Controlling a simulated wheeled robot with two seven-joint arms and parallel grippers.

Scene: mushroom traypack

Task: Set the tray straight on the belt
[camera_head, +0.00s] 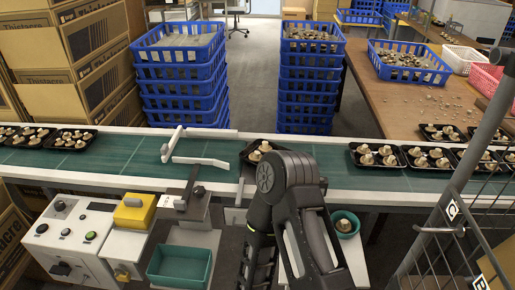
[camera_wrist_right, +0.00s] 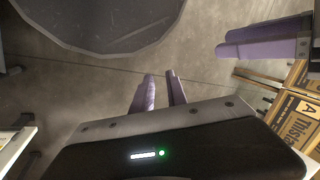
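A black tray of mushrooms (camera_head: 246,155) sits on the green belt (camera_head: 110,160) near the centre. It looks turned relative to the belt's edges, and my dark arm hides its right part. In the right wrist view, my right gripper (camera_wrist_right: 160,76) shows two purple fingers with a narrow gap and nothing between them, over bare floor. Another pair of purple fingers (camera_wrist_right: 262,42), apparently my left gripper, shows at the upper right; its opening is unclear. Neither gripper's fingertips show clearly in the head view, and neither is seen touching the tray.
More mushroom trays stand on the belt at left (camera_head: 72,148) and right (camera_head: 376,168). White guide bars (camera_head: 201,161) lie across the belt left of the turned tray. A control box (camera_head: 72,232) and a green bin (camera_head: 180,266) stand in front. Blue crate stacks (camera_head: 183,85) stand behind.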

